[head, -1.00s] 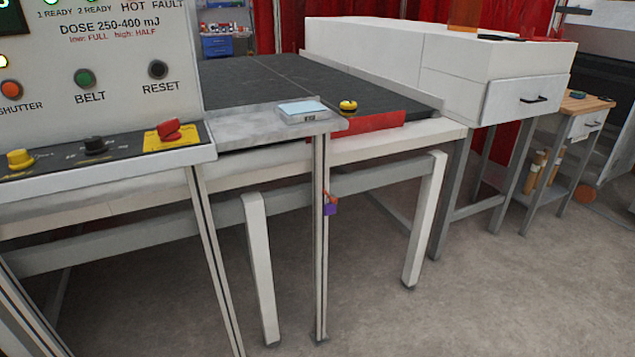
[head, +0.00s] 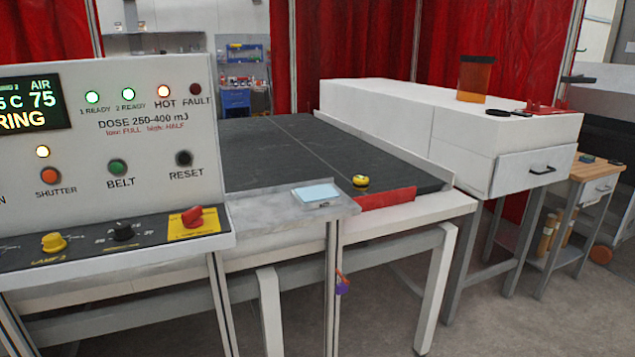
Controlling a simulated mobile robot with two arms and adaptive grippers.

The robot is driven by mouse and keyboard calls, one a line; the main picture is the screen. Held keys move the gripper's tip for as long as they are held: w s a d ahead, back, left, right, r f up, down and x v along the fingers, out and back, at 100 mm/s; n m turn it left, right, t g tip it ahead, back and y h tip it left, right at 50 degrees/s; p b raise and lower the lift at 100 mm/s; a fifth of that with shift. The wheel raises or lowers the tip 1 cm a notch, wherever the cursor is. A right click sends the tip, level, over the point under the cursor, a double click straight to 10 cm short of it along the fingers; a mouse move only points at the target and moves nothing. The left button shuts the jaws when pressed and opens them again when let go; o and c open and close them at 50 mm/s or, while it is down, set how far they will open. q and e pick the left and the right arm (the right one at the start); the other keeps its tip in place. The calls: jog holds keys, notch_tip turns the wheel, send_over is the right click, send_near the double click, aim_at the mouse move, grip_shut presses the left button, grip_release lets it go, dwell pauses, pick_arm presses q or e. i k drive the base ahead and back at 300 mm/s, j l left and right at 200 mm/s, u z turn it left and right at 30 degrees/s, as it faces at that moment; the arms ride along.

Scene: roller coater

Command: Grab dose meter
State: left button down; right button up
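A small round yellow device with a dark top (head: 360,181), which looks like the dose meter, lies on the black conveyor belt (head: 270,150). It sits near the belt's front end, just behind a red strip (head: 386,199). Nothing is touching it from above. Neither of my grippers is in view.
A control console (head: 120,150) with lamps and buttons stands at left. A pale blue flat item (head: 316,193) lies on the grey ledge (head: 275,203) before the belt. A white cabinet (head: 470,140) bearing an amber container (head: 475,78) borders the belt at right. Floor shows at lower right.

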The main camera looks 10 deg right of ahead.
aim_at(360, 183)
jog(key=i+l+u, duration=0.45)
jog(key=l, duration=0.2)
jog(key=l+u, duration=0.25)
jog(key=i+l+u, duration=0.25)
jog(key=l, duration=0.25)
jog(key=k, duration=0.1)
